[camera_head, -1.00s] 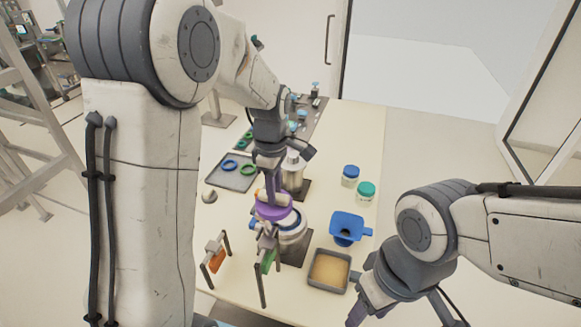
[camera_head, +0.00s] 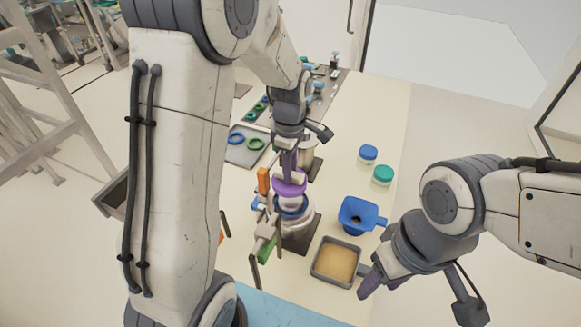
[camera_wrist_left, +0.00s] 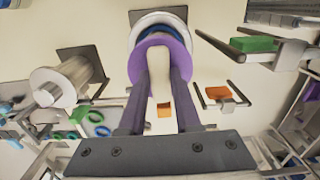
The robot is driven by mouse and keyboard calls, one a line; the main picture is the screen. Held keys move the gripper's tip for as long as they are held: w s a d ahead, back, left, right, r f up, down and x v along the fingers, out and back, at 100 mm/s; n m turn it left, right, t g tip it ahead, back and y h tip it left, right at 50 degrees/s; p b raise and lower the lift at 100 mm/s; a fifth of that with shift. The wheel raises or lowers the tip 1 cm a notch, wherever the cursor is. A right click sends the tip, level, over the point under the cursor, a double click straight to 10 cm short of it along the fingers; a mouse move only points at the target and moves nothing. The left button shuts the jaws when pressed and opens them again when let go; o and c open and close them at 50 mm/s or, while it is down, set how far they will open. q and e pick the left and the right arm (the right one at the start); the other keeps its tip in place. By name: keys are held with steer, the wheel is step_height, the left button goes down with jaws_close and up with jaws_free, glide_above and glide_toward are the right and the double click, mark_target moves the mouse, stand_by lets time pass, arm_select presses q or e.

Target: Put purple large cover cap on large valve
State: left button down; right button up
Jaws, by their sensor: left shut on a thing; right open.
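The purple large cover cap (camera_head: 291,188) is held in my left gripper (camera_head: 289,172), whose fingers are shut on the cap's pale upright grip. The cap also shows in the left wrist view (camera_wrist_left: 178,55), between and beyond the two fingers. The large valve (camera_head: 302,237), a pale cylinder with a blue ring, stands on a dark plate. The cap is over its top in the head view and hides part of it. I cannot tell whether they touch. My right gripper (camera_head: 374,284) is open and empty, low beside the tan-filled tray.
A blue funnel (camera_head: 357,213), a tray of tan material (camera_head: 336,261) and blue- and green-lidded jars (camera_head: 368,153) stand to the right. A grey tray (camera_head: 242,154) with blue and green rings is at the back left. A green-ended holder (camera_head: 266,249) stands close to the valve.

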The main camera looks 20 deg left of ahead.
mark_target(292, 183)
arm_select(q)
step_height(292, 183, down, 4)
steer(key=b, duration=0.3)
steer(key=shift+r, duration=0.15)
steer(key=shift+f+b, duration=0.45)
steer(key=shift+f, duration=0.35)
steer(key=shift+d+p, duration=0.2)
steer(key=shift+p, duration=0.2)
steer(key=shift+f+b, duration=0.55)
steer(key=shift+f, duration=0.2)
stand_by(0.6)
steer(key=shift+r+p, duration=0.15)
steer(key=shift+p, duration=0.3)
stand_by(0.8)
steer(key=shift+f, duration=0.4)
stand_by(1.1)
